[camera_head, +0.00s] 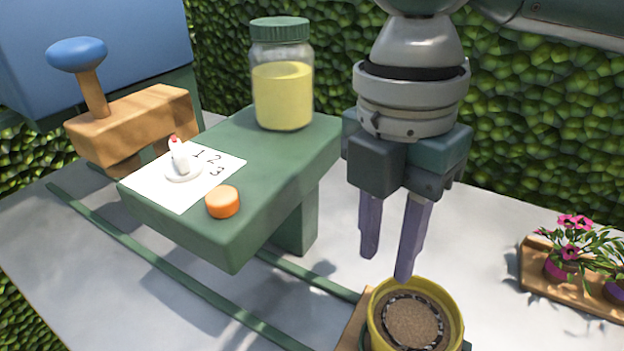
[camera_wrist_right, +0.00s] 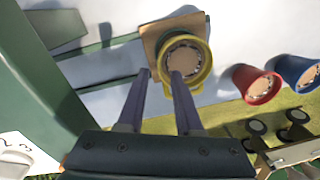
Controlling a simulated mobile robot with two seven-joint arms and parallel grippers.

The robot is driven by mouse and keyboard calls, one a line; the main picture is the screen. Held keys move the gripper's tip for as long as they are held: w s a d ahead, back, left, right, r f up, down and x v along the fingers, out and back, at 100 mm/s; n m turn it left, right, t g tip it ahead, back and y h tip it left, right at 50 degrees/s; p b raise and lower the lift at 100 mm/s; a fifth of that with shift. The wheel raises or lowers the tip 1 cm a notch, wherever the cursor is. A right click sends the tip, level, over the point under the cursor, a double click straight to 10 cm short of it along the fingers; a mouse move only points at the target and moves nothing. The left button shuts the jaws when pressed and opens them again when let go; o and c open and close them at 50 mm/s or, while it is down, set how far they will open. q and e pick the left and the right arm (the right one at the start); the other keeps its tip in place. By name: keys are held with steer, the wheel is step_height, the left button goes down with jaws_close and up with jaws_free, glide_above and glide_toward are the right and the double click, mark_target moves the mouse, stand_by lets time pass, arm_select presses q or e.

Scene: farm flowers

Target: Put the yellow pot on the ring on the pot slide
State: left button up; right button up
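The yellow pot (camera_head: 459,327), filled with brown soil, stands upright at the bottom of the head view. In the right wrist view the yellow pot (camera_wrist_right: 206,68) stands on the square wooden plate of the pot slide (camera_wrist_right: 150,42). A corner of this slide (camera_head: 351,330) shows left of the pot in the head view. The ring is mostly hidden under the pot, so I cannot tell exactly how the pot sits in it. My right gripper (camera_head: 386,266) points down just above the pot, its two purple fingers apart with nothing between them. My left gripper is not in view.
A green table (camera_head: 240,245) holds a jar of yellow liquid (camera_head: 283,90), a number card (camera_head: 220,177) and an orange button (camera_head: 223,202). Green rails (camera_head: 185,283) run below. A red pot (camera_wrist_right: 257,84) and a blue pot (camera_wrist_right: 299,72) stand nearby. A wooden flower tray (camera_head: 545,280) is at right.

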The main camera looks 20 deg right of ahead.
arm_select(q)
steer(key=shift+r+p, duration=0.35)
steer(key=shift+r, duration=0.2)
arm_select(e)
step_height(320, 180, up, 8)
steer(key=shift+w+a+f, duration=0.15)
steer(key=shift+w+f, duration=0.05)
steer(key=shift+w, duration=0.1)
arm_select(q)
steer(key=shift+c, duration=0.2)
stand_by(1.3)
